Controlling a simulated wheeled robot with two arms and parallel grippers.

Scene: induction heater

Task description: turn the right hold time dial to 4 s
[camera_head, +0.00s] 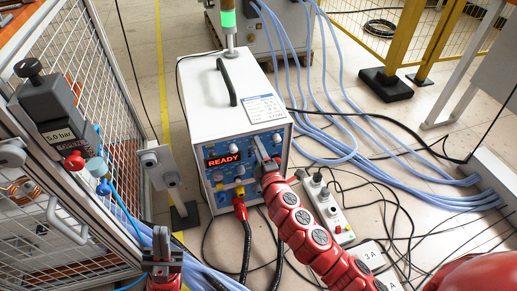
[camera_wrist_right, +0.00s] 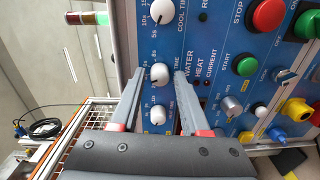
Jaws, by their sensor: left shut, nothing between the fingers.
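The heater (camera_head: 225,88) is a white box with a blue front panel and a lit READY display (camera_head: 224,158). In the right wrist view, a white round dial (camera_wrist_right: 160,73) sits between the fingertips of my right gripper (camera_wrist_right: 159,74). The gripper is open, one finger on each side, with a visible gap to the dial. In the head view my right gripper (camera_head: 264,162) is at the panel's right part, covering some controls. My left gripper (camera_head: 162,246) is shut and empty, low at left.
Another white dial (camera_wrist_right: 157,115) lies below and a cool time dial (camera_wrist_right: 161,11) above. Red (camera_wrist_right: 267,15) and green (camera_wrist_right: 247,65) buttons are to the right. A mesh fence (camera_head: 85,65) stands left; blue hoses (camera_head: 400,165) cross the floor right.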

